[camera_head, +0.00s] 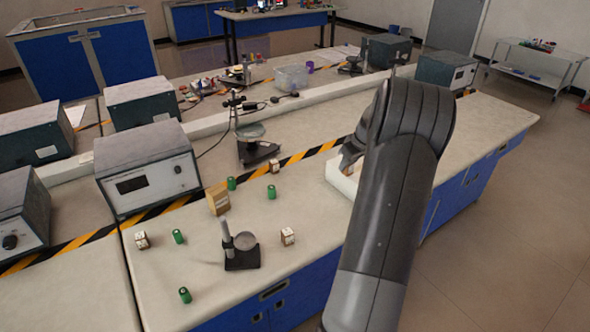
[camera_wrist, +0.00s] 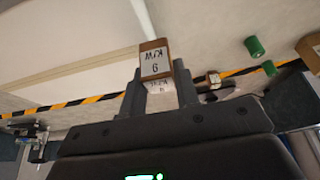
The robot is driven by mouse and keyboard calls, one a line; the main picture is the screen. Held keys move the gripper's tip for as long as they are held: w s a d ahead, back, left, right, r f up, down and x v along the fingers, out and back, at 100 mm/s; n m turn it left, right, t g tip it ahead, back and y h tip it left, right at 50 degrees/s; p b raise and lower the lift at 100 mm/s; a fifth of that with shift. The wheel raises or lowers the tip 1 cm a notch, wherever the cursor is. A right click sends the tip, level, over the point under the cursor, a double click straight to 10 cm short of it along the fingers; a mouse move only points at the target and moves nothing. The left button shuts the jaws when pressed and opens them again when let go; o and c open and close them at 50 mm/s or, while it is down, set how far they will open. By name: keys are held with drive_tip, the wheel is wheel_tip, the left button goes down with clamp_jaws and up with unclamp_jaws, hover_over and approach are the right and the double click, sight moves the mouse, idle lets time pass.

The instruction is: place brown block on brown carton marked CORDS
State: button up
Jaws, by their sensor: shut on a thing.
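My gripper (camera_wrist: 158,90) is shut on a small brown block (camera_wrist: 155,62) with a white label, held between the two fingertips. In the head view my gripper (camera_head: 350,160) is partly hidden by my arm, just above a white open tray (camera_head: 338,182) on the bench; the block is not clear there. A brown carton (camera_head: 218,198) stands upright on the bench left of my gripper, well apart from it. Its marking is not readable. A brown carton is cut off at the right edge of the wrist view (camera_wrist: 310,50).
Green cylinders (camera_head: 178,236) and small labelled blocks (camera_head: 287,236) stand around the carton. A dark stand with a post (camera_head: 241,258) is in front of it, and another stand (camera_head: 256,150) is behind. Grey instrument boxes (camera_head: 148,170) line the left. Bench between tray and carton is mostly clear.

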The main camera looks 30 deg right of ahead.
drive_tip(key=w+a+r, duration=0.3)
drive_tip(key=w+a, duration=0.1)
drive_tip(key=a, duration=0.6)
drive_tip(key=w+a+r, duration=0.3)
drive_tip(key=w+a, duration=0.1)
drive_tip(key=a, duration=0.6)
drive_tip(key=w+a+r, duration=0.4)
drive_tip(key=a, duration=0.6)
hover_over(216, 189)
wheel_tip(216, 189, down, 7)
drive_tip(key=shift+w+a+f, duration=0.1)
wheel_tip(216, 189, down, 4)
drive_tip(key=shift+f, duration=0.1)
drive_tip(key=o, duration=1)
drive_tip(key=shift+c, duration=0.2)
